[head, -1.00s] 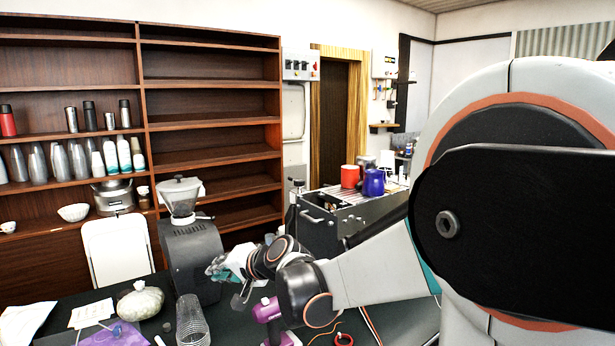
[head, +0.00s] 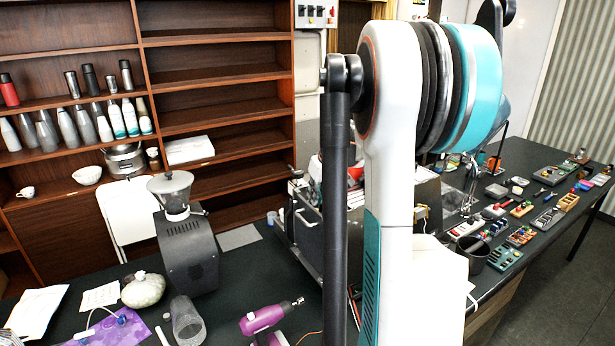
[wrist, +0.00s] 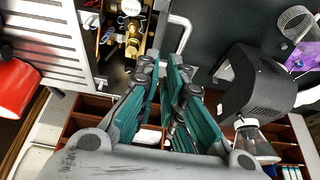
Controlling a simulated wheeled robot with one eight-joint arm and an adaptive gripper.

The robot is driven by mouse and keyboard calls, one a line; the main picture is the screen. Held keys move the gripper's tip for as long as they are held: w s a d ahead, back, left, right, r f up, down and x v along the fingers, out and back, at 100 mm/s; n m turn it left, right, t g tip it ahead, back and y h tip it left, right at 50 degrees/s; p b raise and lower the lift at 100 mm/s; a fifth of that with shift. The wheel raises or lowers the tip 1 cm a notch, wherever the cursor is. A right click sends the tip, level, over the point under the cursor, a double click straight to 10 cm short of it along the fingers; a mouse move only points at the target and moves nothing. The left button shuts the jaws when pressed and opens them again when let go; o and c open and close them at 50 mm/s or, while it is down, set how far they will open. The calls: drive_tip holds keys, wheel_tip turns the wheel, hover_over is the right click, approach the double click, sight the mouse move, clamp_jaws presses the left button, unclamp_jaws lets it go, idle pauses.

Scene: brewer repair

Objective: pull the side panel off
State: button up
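The brewer (head: 308,238) stands at the centre of the head view, mostly hidden behind my arm. Its dark side panel (head: 301,218) faces left and carries a metal handle; the panel looks upright against the body. In the wrist view the silver handle (wrist: 183,36) stands out from the brewer's side, beside an opening with brass parts (wrist: 133,36). The head view does not show the gripper.
A grey grinder (head: 186,245) stands left of the brewer; it also shows in the wrist view (wrist: 256,88). A purple drill (head: 264,317) and a clear cup (head: 187,322) are in front. A red mug (wrist: 17,88) sits by the brewer's slatted top.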

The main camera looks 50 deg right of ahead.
drive_tip(key=shift+s+d, duration=0.1)
drive_tip(key=shift+d, duration=0.1)
drive_tip(key=x, duration=1.3)
drive_tip(key=shift+f, duration=0.3)
drive_tip(key=shift+a, duration=0.1)
clamp_jaws()
drive_tip(key=shift+a, duration=0.25)
drive_tip(key=shift+w+a+r, duration=0.1)
drive_tip(key=shift+w+a, duration=0.15)
drive_tip(key=shift+a, duration=0.2)
drive_tip(key=shift+w+a+r, duration=0.15)
drive_tip(key=shift+w+a, duration=0.05)
drive_tip(key=shift+a, duration=0.25)
drive_tip(key=shift+w+a+r, duration=0.1)
drive_tip(key=shift+a, duration=0.25)
drive_tip(key=a, duration=0.2)
drive_tip(key=w+a+r, duration=0.1)
drive_tip(key=shift+a+b, duration=0.3)
